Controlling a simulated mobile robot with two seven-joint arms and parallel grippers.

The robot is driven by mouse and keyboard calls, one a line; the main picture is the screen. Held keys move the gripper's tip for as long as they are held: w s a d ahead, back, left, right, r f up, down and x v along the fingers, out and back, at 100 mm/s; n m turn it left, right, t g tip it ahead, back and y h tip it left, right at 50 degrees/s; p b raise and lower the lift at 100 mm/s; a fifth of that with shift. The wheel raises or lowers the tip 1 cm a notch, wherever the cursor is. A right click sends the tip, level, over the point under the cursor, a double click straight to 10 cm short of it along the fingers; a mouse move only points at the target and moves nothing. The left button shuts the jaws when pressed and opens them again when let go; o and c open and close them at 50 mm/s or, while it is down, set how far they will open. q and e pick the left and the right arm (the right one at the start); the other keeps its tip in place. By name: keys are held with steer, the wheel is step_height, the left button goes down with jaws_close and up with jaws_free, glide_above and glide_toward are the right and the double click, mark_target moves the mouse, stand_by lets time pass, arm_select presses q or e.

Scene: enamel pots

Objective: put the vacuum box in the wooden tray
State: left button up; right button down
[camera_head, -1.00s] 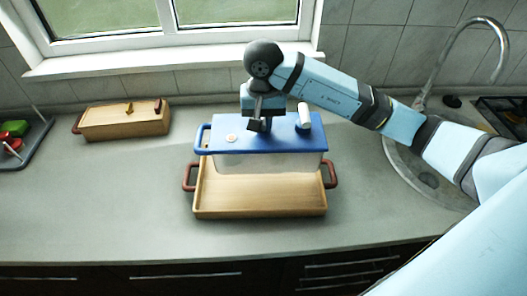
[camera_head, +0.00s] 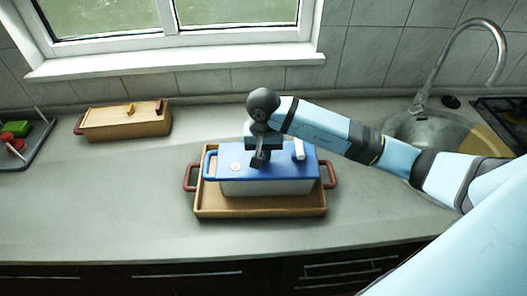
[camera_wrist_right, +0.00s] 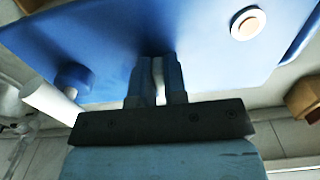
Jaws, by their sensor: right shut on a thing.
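The vacuum box has a blue lid (camera_head: 285,170) with a loop handle at the left, a round white button and a white cylinder at the right, over a pale clear body (camera_head: 270,188). It is within the outline of the wooden tray (camera_head: 262,211), which has red-brown handles. Whether its base touches the tray floor I cannot tell. My right gripper (camera_head: 260,160) is shut on the vacuum box at its lid. In the right wrist view the fingers (camera_wrist_right: 157,82) meet the blue lid, and the grasped part is mostly hidden. My left gripper is out of view.
A lidded wooden box (camera_head: 125,121) stands at the back left. A dark rack (camera_head: 25,145) with red and green items is at the far left. A sink and tap (camera_head: 470,50) are at the right. Counter left of the tray is clear.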

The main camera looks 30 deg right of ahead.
steer(key=shift+f, duration=0.2)
steer(key=c, duration=1.2)
jaws_free()
steer(key=shift+o, duration=0.2)
steer(key=shift+r, duration=0.15)
steer(key=shift+r, duration=0.25)
step_height(320, 180, up, 12)
steer(key=b, duration=0.2)
steer(key=shift+f, duration=0.2)
